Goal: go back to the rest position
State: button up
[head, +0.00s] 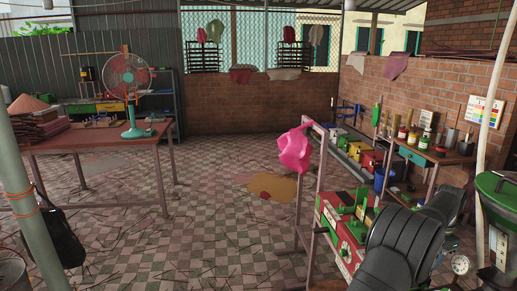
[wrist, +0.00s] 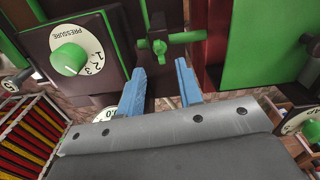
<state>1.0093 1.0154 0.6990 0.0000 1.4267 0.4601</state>
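My gripper (wrist: 160,70) shows in the wrist view with its two blue fingers apart and nothing held between them. Just past the fingertips is a green valve handle (wrist: 158,47) on a dark machine; I cannot tell whether the fingers touch it. Left of it is a green knob (wrist: 69,59) on a white dial marked PRESSURE. In the head view a red and green extruder machine (head: 343,243) stands at the lower right. I cannot make out my gripper in the head view.
A black ribbed form (head: 392,250) fills the lower right of the head view. A metal frame with a pink cloth (head: 295,151) stands beside the machine. A table (head: 95,142) with a fan (head: 129,78) is at left. The checkered floor (head: 215,200) between is mostly open.

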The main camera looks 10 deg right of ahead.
notch_tip(320, 180, up, 13)
notch_tip(320, 180, down, 18)
jog(key=shift+f, duration=0.25)
jog(key=shift+r+m, duration=0.25)
jog(key=shift+m, duration=0.65)
jog(key=m, duration=1.2)
jog(key=shift+m, duration=0.3)
